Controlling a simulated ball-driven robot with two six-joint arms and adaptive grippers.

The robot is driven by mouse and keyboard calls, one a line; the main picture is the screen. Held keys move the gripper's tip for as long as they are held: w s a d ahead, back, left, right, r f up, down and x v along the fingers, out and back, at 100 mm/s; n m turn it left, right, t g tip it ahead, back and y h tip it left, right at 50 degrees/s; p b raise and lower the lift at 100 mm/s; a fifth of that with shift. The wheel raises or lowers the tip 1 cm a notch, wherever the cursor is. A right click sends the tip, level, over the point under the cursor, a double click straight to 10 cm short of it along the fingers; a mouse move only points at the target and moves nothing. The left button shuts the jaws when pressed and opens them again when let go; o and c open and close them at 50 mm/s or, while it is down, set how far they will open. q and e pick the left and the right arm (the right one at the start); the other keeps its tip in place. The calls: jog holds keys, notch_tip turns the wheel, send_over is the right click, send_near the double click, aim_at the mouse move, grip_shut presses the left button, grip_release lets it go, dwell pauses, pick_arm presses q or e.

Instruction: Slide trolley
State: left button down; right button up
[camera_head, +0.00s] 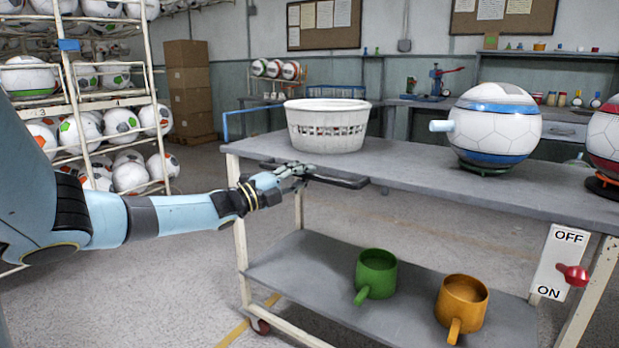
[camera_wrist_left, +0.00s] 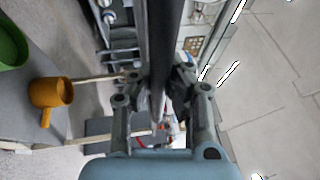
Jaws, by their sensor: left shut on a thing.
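The trolley (camera_head: 400,165) has a grey top, pale legs, a lower shelf (camera_head: 310,275) and a red caster. A dark bar handle (camera_head: 340,181) runs along its near edge at the left. My left gripper (camera_head: 300,172) is shut on this handle, its arm reaching in from the left. In the left wrist view the dark bar (camera_wrist_left: 165,40) passes between the fingers (camera_wrist_left: 162,90). My right gripper is out of view.
A white basket (camera_head: 328,136) and panelled balls (camera_head: 495,125) stand on the top. Green (camera_head: 376,275) and orange (camera_head: 462,300) mugs stand on the lower shelf. An OFF/ON plate (camera_head: 556,262) with a red knob is at the right. A ball rack (camera_head: 100,102) stands left; open floor lies between.

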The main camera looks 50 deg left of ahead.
pick_arm(q)
jog(key=shift+s+f, duration=0.1)
jog(key=shift+f, duration=0.2)
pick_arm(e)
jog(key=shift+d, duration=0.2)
pick_arm(q)
jog(key=c, duration=1.2)
grip_release()
jog(key=shift+a, duration=0.1)
jog(key=shift+c, duration=0.2)
jog(key=shift+r, duration=0.15)
jog(key=shift+s, duration=0.15)
jog(key=v, duration=1.1)
jog(key=shift+s, duration=0.3)
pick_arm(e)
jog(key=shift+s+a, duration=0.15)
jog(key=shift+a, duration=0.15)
